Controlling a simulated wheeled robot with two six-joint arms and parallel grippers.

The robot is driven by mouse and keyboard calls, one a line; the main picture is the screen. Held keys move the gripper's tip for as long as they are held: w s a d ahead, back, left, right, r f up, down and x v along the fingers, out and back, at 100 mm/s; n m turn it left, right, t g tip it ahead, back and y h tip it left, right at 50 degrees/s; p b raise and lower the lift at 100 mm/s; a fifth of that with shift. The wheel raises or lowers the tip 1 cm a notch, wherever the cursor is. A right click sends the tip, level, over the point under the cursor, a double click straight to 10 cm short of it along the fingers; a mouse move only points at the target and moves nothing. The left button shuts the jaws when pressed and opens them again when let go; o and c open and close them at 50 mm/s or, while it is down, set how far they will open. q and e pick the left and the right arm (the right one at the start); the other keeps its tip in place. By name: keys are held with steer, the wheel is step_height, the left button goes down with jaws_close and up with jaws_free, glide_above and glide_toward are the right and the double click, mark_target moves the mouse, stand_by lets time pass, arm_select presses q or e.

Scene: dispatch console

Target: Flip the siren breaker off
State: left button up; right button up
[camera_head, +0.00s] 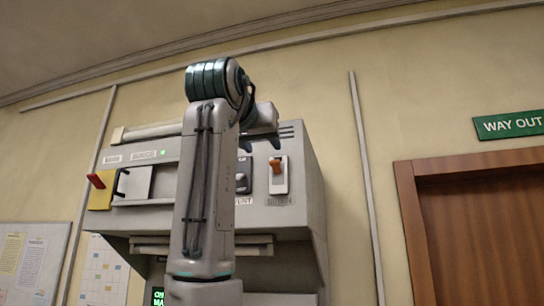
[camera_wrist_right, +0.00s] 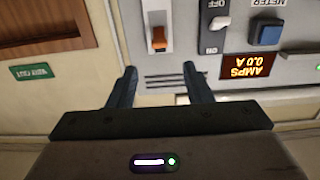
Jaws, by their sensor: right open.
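The siren breaker (camera_head: 279,176) is a white plate with an orange lever at the right of the grey console's face. The label under it is blurred. In the head view the lever sits at the upper part of the plate. The breaker also shows in the upside-down right wrist view (camera_wrist_right: 159,28), its orange lever at the near end. My right gripper (camera_head: 260,145) is open and empty, just above the breaker. In the wrist view its two fingertips (camera_wrist_right: 159,72) are apart, one on either side of the lever's line, short of it. My left gripper is not in view.
A dark rocker switch (camera_wrist_right: 214,25) marked ON and OFF stands beside the breaker. Past it are an amps display (camera_wrist_right: 248,66) and a blue button (camera_wrist_right: 267,33). A yellow block with a red lever (camera_head: 97,181) is at the console's left. A wooden door (camera_head: 480,220) stands right.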

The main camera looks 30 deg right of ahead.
mark_target(274, 161)
steer(key=p+x, duration=0.4)
steer(key=x, duration=0.4)
steer(key=shift+d+r, duration=0.1)
steer(key=shift+r, duration=0.05)
steer(key=shift+w+d, duration=0.45)
steer(key=shift+f, duration=0.2)
